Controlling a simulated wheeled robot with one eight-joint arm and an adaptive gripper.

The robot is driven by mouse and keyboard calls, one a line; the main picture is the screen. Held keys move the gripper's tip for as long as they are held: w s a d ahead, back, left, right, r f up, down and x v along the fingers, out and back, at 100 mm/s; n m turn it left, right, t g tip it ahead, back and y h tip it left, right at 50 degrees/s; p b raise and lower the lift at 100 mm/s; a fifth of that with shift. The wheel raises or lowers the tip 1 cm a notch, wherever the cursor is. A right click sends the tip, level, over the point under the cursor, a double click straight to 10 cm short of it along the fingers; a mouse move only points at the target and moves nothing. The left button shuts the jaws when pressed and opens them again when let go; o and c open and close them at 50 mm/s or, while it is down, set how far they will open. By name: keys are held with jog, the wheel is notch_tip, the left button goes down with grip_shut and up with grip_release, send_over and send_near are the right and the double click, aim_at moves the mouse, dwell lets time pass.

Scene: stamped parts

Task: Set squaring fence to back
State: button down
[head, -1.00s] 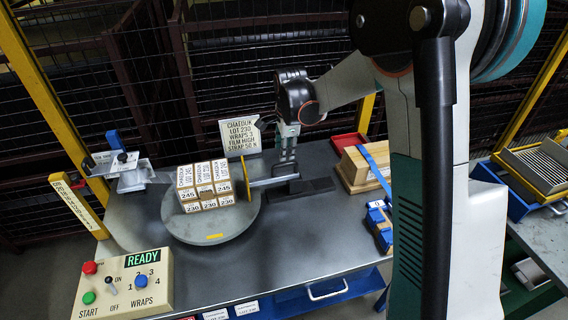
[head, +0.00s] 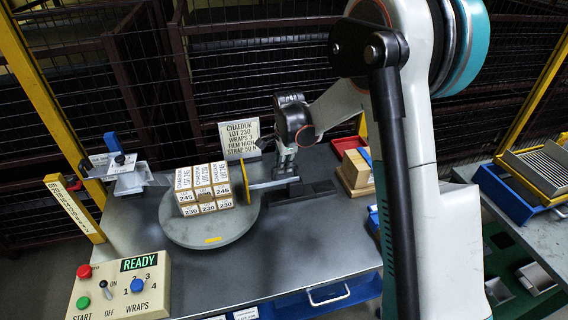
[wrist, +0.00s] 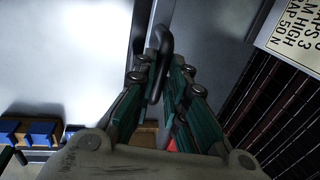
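The squaring fence is a yellow upright plate (head: 243,178) at the right side of the round turntable (head: 215,234). A grey bar (head: 270,184) runs right from it to a block on a dark slide base. My gripper (head: 285,168) points down at the bar's right end. The fingers partly hide the handle. A stack of labelled cartons (head: 204,188) sits on the turntable, left of the plate and close to it.
A control panel (head: 120,286) with buttons and a READY display is at the front left. A sign card (head: 240,139) stands behind the fence. A wooden block (head: 355,170) lies right of the slide. The front right of the table is clear.

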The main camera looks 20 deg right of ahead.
jog(key=d, duration=1.2)
jog(key=shift+d, duration=0.2)
jog(key=c, duration=1.6)
grip_release()
jog(key=shift+d, duration=0.2)
jog(key=shift+a, duration=0.1)
jog(key=shift+r, duration=0.1)
notch_tip(320, 180, up, 12)
jog(key=s, duration=0.2)
jog(key=shift+s+f, duration=0.15)
jog(key=shift+f, duration=0.05)
